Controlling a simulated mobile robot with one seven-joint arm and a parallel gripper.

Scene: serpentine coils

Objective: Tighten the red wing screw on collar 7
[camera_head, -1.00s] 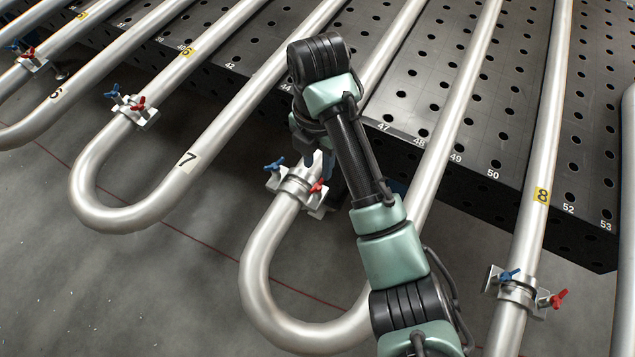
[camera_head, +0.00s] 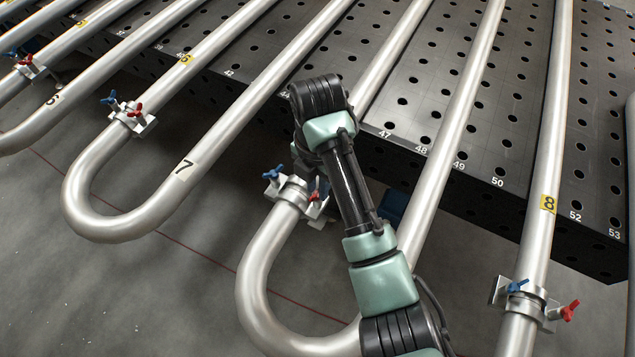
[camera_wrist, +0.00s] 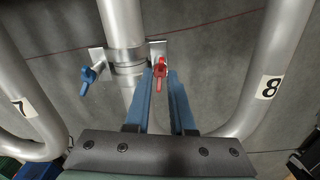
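A silver collar (camera_head: 292,190) sits on the bent pipe between the labels 7 and 8; no number shows on the collar itself. Its blue wing screw (camera_head: 272,173) is on the left, and its red wing screw (camera_head: 316,195) is on the right, partly hidden by my arm. In the wrist view, the red wing screw (camera_wrist: 160,72) shows between the tips of my blue fingers, and the blue wing screw (camera_wrist: 88,76) stands clear to the left. My gripper (camera_wrist: 160,80) is open, with a narrow gap between its fingers. I cannot tell whether either finger touches the screw.
Another collar (camera_head: 130,117) with blue and red screws is on the pipe to the left. One more collar (camera_head: 524,300) is at the lower right. A black perforated table (camera_head: 465,185) lies behind, under the pipes. Pipe bends flank my gripper on both sides in the wrist view.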

